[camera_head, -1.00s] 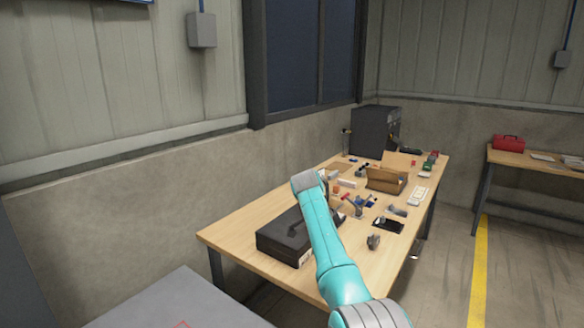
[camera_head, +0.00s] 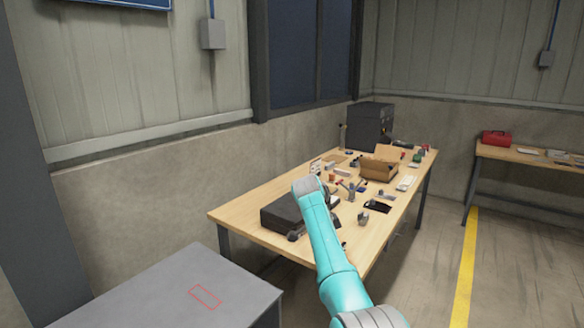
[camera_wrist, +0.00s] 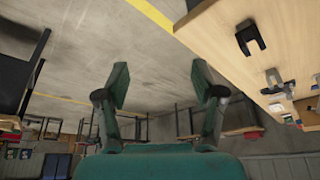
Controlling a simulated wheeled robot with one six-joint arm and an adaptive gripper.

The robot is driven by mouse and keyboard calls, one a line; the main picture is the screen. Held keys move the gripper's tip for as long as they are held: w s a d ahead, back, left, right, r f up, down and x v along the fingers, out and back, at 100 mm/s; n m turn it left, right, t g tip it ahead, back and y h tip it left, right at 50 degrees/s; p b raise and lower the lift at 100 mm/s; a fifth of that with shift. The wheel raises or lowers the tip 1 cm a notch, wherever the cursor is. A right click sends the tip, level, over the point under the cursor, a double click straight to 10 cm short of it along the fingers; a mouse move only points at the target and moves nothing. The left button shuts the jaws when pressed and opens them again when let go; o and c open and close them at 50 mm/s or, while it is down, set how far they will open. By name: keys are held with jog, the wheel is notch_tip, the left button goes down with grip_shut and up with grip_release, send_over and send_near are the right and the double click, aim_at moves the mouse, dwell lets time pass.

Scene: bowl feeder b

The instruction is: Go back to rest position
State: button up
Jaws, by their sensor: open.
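My gripper (camera_wrist: 160,90) shows in the wrist view with its two green fingers spread wide apart and nothing between them. In the head view my teal arm reaches up in front of the wooden workbench (camera_head: 245,212), and the gripper itself is hard to make out there, mostly hidden behind the arm's end. The wrist view looks out over the floor, tilted, with the bench edge at the upper right.
A black case (camera_head: 283,212) and a cardboard box (camera_head: 380,168) stand among small parts on the bench. A dark cabinet (camera_head: 371,126) is at its far end. A grey table (camera_head: 170,300) is at lower left. A second bench (camera_head: 520,155) with a red toolbox (camera_head: 496,138) is right. Floor between is clear.

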jog(key=s+d+f+n+t+y, duration=0.15)
jog(key=s+f, duration=0.25)
jog(key=f, duration=1)
jog(key=s+d+f+n+t, duration=0.1)
jog(key=s+f+n+t, duration=0.15)
jog(key=f, duration=1.15)
jog(key=s+d+f+n+t+y, duration=0.1)
jog(key=s+f+n, duration=0.2)
jog(key=s+f, duration=0.6)
jog(key=s+d+f+n+t+y, duration=0.15)
jog(key=s+f, duration=0.45)
jog(key=s, duration=0.7)
jog(key=s+r+n+t, duration=0.2)
jog(key=s+r, duration=0.2)
jog(key=s, duration=0.9)
jog(key=s+r+n+t, duration=0.2)
jog(key=s+r+n, duration=0.1)
jog(key=s, duration=0.9)
jog(key=s+r+n+t, duration=0.1)
jog(key=s+r, duration=0.7)
jog(key=r, duration=0.4)
jog(key=s+d+r+n+t, duration=0.1)
jog(key=s+r+t, duration=0.1)
jog(key=s+r, duration=0.6)
notch_tip(320, 180, up, 5)
jog(key=shift+s+r, duration=0.1)
jog(key=shift+s, duration=0.2)
jog(key=shift+n+t, duration=0.25)
